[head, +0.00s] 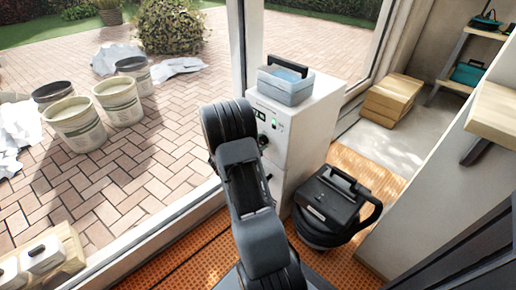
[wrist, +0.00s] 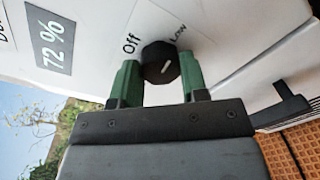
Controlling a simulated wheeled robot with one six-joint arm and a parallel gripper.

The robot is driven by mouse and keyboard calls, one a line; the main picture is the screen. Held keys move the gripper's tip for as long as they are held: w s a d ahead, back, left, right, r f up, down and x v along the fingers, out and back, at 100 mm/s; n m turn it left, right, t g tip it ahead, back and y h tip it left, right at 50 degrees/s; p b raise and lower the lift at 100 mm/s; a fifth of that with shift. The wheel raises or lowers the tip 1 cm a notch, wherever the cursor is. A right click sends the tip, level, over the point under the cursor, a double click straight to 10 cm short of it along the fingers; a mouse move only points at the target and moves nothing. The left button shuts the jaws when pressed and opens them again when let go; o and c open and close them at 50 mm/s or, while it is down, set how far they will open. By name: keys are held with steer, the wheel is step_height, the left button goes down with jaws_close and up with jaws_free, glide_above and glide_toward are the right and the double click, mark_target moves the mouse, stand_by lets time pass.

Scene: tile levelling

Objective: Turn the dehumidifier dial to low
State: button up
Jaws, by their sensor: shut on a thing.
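The dehumidifier is a white cabinet (head: 318,113) by the window wall in the head view. My arm hides part of its front panel there. In the wrist view its dial (wrist: 160,61) is a round black knob with a short white pointer mark. The mark slants up and right, toward the small tilted label (wrist: 178,34), which seems to read "LOW". The word "Off" (wrist: 130,44) is at the dial's upper left. My gripper (wrist: 159,69) has green fingers, one on each side of the dial, shut on it.
A panel display (wrist: 50,40) reads "72 %". A grey-blue box (head: 285,84) with a black handle sits on the cabinet. A black lidded container (head: 331,203) stands on the orange floor right of it. Buckets (head: 118,100) stand on the paving outside.

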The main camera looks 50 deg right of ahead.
steer(key=shift+m+b, duration=0.5)
steer(key=shift+m, duration=0.2)
steer(key=shift+r, duration=0.1)
steer(key=o, duration=0.9)
steer(key=a+p, duration=0.1)
steer(key=a, duration=0.3)
steer(key=a+p, duration=0.1)
steer(key=a, duration=0.4)
steer(key=w+a+p, duration=0.1)
steer(key=a, duration=0.3)
steer(key=shift+a+r, duration=0.3)
steer(key=shift+a, duration=0.1)
